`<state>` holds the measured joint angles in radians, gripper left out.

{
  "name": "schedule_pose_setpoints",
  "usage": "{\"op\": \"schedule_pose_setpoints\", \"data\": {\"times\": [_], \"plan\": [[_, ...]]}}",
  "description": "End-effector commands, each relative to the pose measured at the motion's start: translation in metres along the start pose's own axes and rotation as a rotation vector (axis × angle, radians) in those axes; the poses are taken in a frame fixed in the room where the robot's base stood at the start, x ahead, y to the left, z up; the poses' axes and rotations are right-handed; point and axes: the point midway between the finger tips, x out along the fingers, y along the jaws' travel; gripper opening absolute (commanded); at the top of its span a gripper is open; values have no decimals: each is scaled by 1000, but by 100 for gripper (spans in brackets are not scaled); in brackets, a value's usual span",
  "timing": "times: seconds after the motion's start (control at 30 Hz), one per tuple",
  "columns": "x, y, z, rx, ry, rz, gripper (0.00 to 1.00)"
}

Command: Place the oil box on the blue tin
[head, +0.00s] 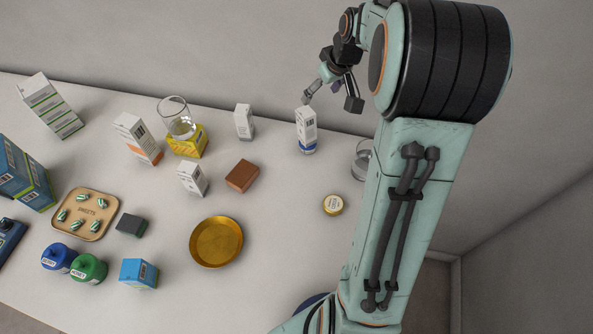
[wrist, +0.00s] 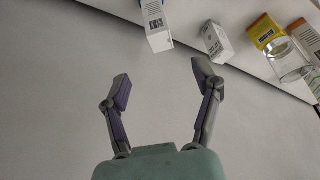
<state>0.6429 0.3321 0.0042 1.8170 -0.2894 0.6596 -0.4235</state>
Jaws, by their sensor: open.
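My gripper (head: 331,101) is open and empty, high near the back wall; its spread fingers also show in the wrist view (wrist: 163,91). A white box with a blue band (head: 306,126) stands upright at the back right of the counter, just below my gripper. It also shows at the top of the wrist view (wrist: 157,25), beyond the fingertips and apart from them. No label legible here tells me which carton is the oil box.
White cartons (head: 244,120) (head: 192,179), an orange-banded carton (head: 138,137), a yellow box (head: 187,141) with a glass (head: 176,117) and a brown block (head: 242,176) stand mid-counter. A gold dish (head: 216,242) lies in front. A blue box (head: 138,273) is beside the green tin.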

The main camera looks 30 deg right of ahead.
Motion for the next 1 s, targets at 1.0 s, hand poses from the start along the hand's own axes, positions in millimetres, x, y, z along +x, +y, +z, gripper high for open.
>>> {"op": "schedule_pose_setpoints", "data": {"times": [1.0], "plan": [[-111,-221,223,-91,-393,-82,64]]}}
